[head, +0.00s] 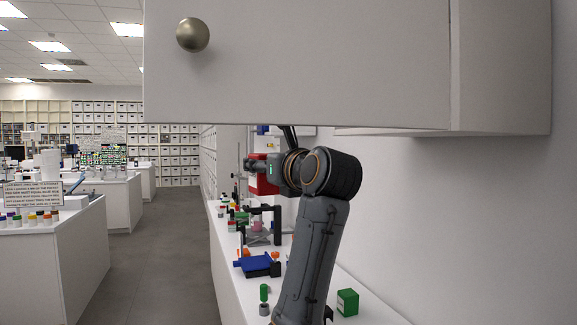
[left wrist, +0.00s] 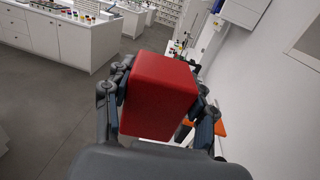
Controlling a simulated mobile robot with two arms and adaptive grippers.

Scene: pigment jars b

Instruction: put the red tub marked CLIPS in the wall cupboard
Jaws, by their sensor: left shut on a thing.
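The red tub (head: 265,184) is in my left gripper (head: 258,168), above the far part of the counter in the head view. In the left wrist view the tub (left wrist: 160,95) fills the space between the two fingers of the gripper (left wrist: 163,100), which press on its sides. No CLIPS marking shows on the faces I see. The wall cupboard (head: 500,65) is at the top right of the head view. Its white door (head: 300,65), with a round knob, appears swung out across the view and hides the inside. My right gripper is not in view.
The white counter (head: 372,312) runs along the wall below. It bears a green box (head: 347,302), a blue device (head: 257,264), a green-topped item (head: 264,293) and several small jars further back. Open floor (head: 160,270) lies to the left, with white benches (head: 50,255) beyond.

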